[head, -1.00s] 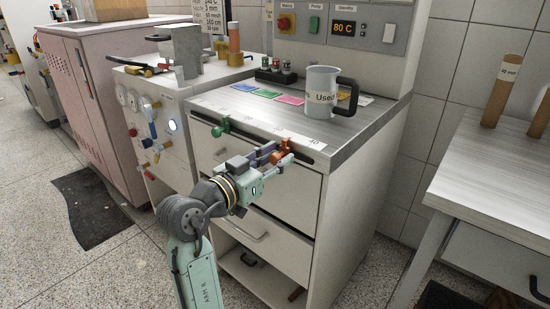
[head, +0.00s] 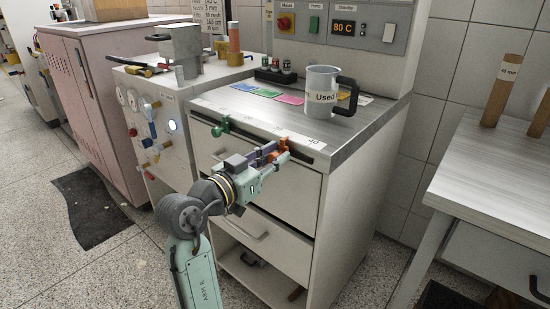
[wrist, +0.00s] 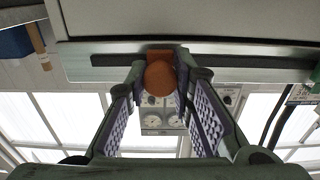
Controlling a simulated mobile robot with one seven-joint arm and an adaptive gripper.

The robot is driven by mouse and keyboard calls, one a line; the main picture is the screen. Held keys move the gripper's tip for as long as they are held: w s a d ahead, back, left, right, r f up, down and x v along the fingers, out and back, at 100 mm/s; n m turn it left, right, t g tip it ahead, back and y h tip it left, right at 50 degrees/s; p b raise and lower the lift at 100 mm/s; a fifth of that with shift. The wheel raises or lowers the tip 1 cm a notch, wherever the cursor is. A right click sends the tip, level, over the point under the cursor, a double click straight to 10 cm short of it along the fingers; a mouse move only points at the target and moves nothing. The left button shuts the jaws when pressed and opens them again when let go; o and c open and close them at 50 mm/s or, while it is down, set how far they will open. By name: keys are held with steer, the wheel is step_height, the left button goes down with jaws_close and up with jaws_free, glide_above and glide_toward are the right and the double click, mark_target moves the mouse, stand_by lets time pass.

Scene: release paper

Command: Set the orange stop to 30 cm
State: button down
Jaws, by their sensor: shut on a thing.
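The orange stop (head: 283,145) sits on the dark rail along the front edge of the metal worktop, toward the right end. My gripper (head: 273,155) is shut on it from the front. In the wrist view, the stop's round orange knob (wrist: 160,78) lies between the tips of my two fingers, below the dark slot. A white scale strip (head: 296,136) runs along the worktop edge above the rail. Its 40 mark shows to the right of the stop; the mark at the stop is too small or hidden to read.
A green stop (head: 221,127) sits on the same rail farther left. A grey mug (head: 320,92) marked "Used" stands on the worktop behind the scale, with coloured cards (head: 265,93) to its left. Drawers (head: 262,190) lie below the rail. The rail between the stops looks clear.

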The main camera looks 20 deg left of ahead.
steer(key=a, duration=0.1)
steer(key=w+a, duration=0.1)
steer(key=a, duration=0.2)
steer(key=shift+w+a+b, duration=0.2)
steer(key=shift+w+b, duration=0.05)
steer(key=shift+b, duration=0.05)
steer(key=c, duration=1.4)
jaws_free()
steer(key=v, duration=1.2)
